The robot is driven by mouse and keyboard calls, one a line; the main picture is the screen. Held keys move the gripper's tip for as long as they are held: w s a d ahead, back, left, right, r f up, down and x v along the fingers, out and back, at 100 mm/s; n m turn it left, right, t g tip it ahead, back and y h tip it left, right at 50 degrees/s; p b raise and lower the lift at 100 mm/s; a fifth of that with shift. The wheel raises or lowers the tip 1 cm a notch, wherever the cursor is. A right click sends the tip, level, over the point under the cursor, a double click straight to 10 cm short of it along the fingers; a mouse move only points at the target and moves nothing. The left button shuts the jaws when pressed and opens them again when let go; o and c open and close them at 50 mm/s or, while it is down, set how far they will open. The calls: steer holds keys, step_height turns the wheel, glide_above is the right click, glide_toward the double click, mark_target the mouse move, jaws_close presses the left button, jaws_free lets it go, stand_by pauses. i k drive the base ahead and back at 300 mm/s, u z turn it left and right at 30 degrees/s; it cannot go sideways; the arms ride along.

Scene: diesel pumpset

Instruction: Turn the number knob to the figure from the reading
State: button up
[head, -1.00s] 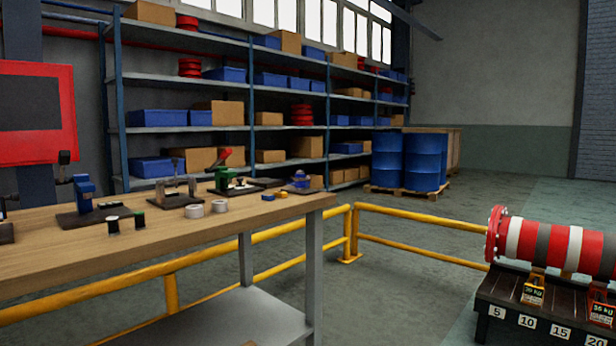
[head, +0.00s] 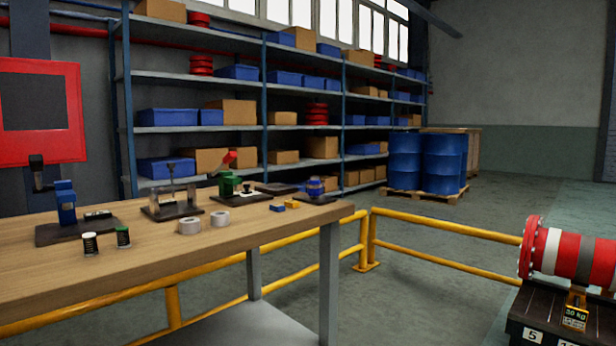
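No number knob can be made out for certain in the head view. A red panel (head: 75,112) with a dark screen (head: 33,101) is on the left; no figure can be read on it. My gripper is not in view.
A wooden workbench (head: 150,265) with small fixtures, rolls and two small canisters fills the left. Yellow railing (head: 450,231) runs behind it to the right. Shelves (head: 195,131) with boxes and blue drums (head: 442,160) stand behind. The floor between railing and drums is clear.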

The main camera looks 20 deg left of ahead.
mark_target(246, 186)
steer(key=z, duration=0.2)
steer(key=i, duration=0.8)
steer(key=u, duration=0.55)
steer(key=i, duration=0.75)
steer(key=u, duration=0.75)
